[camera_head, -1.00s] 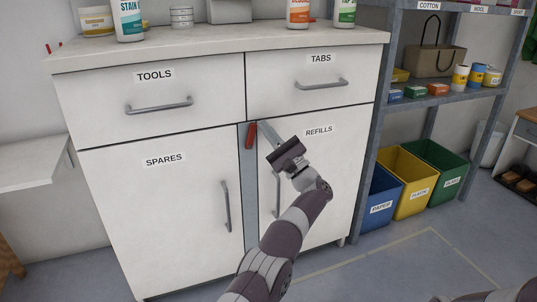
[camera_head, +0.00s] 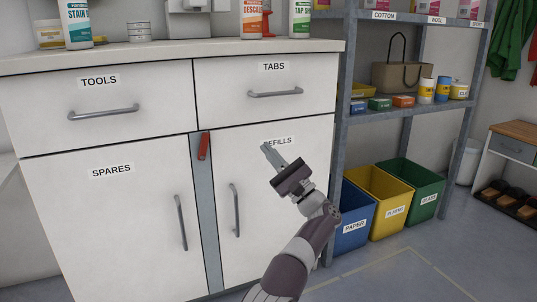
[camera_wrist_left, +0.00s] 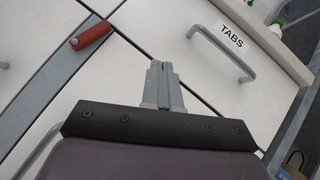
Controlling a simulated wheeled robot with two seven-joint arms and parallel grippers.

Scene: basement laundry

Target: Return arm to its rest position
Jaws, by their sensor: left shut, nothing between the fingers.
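My left gripper (camera_head: 271,151) is in front of the REFILLS door (camera_head: 262,225) of the white cabinet, its fingers covering part of that label. In the left wrist view the fingers of the left gripper (camera_wrist_left: 157,68) are together with nothing between them. A red catch (camera_head: 203,146) sits upright at the top of the grey strip between the two lower doors. The red catch also shows in the left wrist view (camera_wrist_left: 91,35), to the left of the fingers and apart from them. My right gripper is in neither view.
The SPARES door (camera_head: 110,230) and the TOOLS (camera_head: 60,95) and TABS (camera_head: 295,75) drawers look shut. Bottles stand on the countertop (camera_head: 190,48). To the right are a grey shelf unit (camera_head: 405,109) and blue, yellow and green bins. Floor in front of the bins is clear.

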